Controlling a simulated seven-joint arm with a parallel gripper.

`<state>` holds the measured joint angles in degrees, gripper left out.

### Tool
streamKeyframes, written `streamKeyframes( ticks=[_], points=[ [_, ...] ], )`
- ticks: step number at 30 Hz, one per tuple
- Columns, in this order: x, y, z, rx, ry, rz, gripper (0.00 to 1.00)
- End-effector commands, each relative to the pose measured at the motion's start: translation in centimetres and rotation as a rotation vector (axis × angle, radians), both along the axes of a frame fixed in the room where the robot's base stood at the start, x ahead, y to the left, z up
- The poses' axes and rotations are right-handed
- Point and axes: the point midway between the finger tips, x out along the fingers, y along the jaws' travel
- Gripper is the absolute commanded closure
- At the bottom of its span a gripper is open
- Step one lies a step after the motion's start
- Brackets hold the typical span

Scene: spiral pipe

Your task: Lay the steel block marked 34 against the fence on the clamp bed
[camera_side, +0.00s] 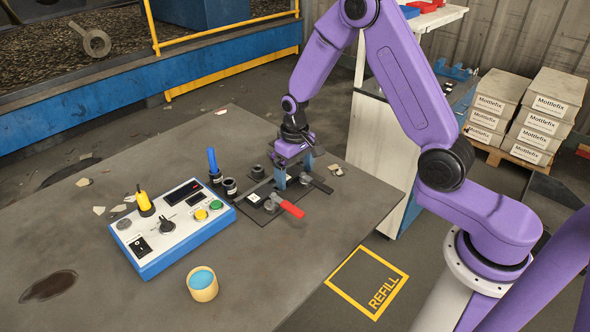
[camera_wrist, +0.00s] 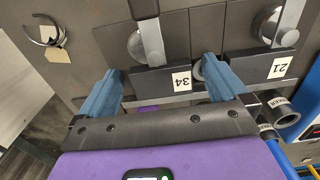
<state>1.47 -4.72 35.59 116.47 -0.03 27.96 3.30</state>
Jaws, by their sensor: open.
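The dark steel block marked 34 (camera_wrist: 155,79) lies on the clamp bed in the wrist view, its white label at its right end. My gripper (camera_wrist: 157,76) is open, with one blue-grey finger near each end of this block; I cannot tell whether they touch it. A pale bar, perhaps the fence (camera_wrist: 172,100), runs along the block's near side, partly hidden by my gripper; contact with it is unclear. In the side view my gripper (camera_side: 293,172) is low over the clamp bed (camera_side: 262,213), pointing down, and hides most of block 34.
A block marked 21 (camera_wrist: 261,65) lies to the right in the wrist view. A red-handled clamp (camera_side: 290,208) stands in front of my gripper. A control box (camera_side: 172,227), dark cups (camera_side: 230,187) and a yellow cup (camera_side: 202,284) are left. The front right tabletop is clear.

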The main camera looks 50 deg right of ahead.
Motion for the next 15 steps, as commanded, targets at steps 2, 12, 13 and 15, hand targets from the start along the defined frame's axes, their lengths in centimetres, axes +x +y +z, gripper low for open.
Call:
streamKeyframes(
  ticks=[2,12,13,15],
  points=[
    [0.0,0.0,0.1,0.0,-0.001,0.0,0.01],
    [0.2,0.0,4.7,0.0,-0.008,0.0,0.01],
    [0.2,0.0,5.4,0.0,-0.008,0.0,0.01],
    [0.1,0.0,6.8,0.0,-0.009,0.0,0.01]
  ],
)
